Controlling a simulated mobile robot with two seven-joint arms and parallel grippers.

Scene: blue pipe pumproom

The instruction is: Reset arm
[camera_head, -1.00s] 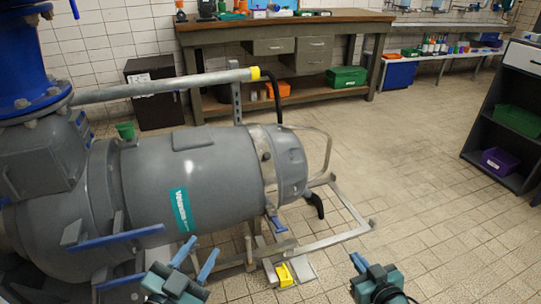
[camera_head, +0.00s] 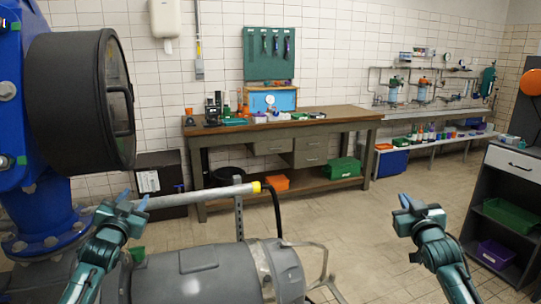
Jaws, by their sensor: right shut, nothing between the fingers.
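My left gripper (camera_head: 132,201) is raised at the left in the head view, in front of the grey pump and the blue pipework. My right gripper (camera_head: 409,202) is raised at the right, over the open tiled floor. Its fingers are shut and hold nothing. Both forearms slope up from the bottom of the picture.
The grey pump (camera_head: 205,270) fills the lower middle, with a yellow-tipped metal bar (camera_head: 215,192) above it. A large black round housing (camera_head: 75,100) stands at the left. A workbench (camera_head: 340,118) is behind. A dark shelf (camera_head: 480,215) stands right. The floor (camera_head: 365,230) between is clear.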

